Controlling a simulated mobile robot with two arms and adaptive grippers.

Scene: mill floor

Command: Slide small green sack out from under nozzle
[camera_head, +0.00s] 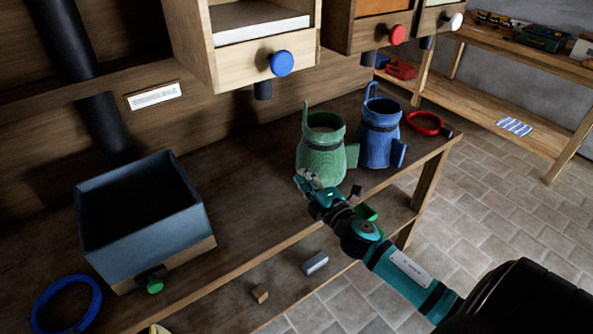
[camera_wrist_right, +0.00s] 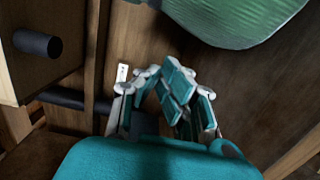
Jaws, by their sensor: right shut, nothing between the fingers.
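The small green sack (camera_head: 325,148) stands upright and open-topped on the wooden bench, with a loop at its left rim and a flap at its right. Its rounded side also shows at the top of the right wrist view (camera_wrist_right: 240,22). My right gripper (camera_head: 305,183) is shut and empty, low at the sack's near left side. In the wrist view its closed fingers (camera_wrist_right: 172,92) show a gap to the sack. A dark nozzle (camera_head: 263,90) hangs under the blue-knobbed hopper, up and left of the sack. My left gripper is not in view.
A blue sack (camera_head: 380,133) stands close to the right of the green one, with a red ring (camera_head: 425,123) beyond. A grey-blue bin (camera_head: 145,215) and a blue ring (camera_head: 66,303) are at left. Bare bench lies between bin and green sack. The bench's front edge is near my arm.

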